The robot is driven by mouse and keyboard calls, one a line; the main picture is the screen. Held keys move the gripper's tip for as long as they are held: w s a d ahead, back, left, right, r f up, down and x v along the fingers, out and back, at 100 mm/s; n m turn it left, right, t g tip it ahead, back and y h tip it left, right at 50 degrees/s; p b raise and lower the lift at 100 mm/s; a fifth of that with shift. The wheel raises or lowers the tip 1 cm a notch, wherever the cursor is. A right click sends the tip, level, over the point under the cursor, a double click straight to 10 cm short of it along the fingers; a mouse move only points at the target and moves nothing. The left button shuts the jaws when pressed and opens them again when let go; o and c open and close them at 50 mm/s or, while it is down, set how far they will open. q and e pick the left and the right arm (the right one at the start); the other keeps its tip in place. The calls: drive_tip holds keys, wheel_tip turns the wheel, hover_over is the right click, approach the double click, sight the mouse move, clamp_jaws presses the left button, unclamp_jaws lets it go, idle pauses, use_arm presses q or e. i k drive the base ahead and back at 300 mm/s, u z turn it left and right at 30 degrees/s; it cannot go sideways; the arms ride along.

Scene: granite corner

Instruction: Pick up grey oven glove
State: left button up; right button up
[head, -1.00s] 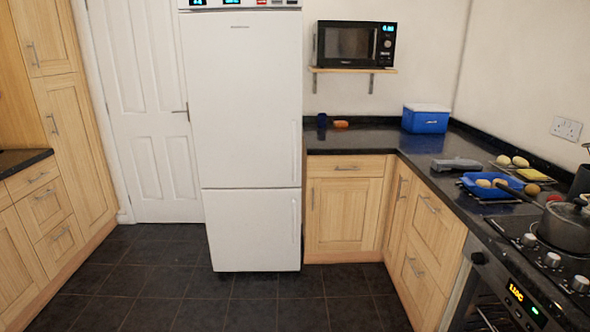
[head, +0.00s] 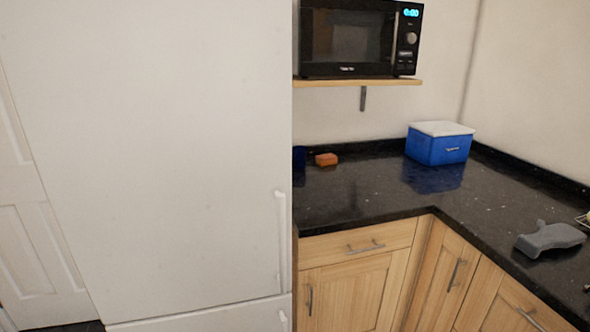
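The grey oven glove (head: 550,240) lies flat on the black granite counter at the right side of the head view. It rests near the counter's front edge, and its whole outline shows. Neither of my grippers is in the head view, so I cannot see whether they are open or shut.
The black counter (head: 360,195) runs in an L along the back and right. A blue box with a white lid (head: 439,147) and a small orange item (head: 327,159) stand on it. A white fridge (head: 160,150) fills the left. A microwave (head: 358,40) sits on a shelf.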

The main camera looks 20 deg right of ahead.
sight(562, 235)
drive_tip(key=z, duration=0.05)
drive_tip(key=i, duration=1.3)
drive_tip(key=z, duration=3.85)
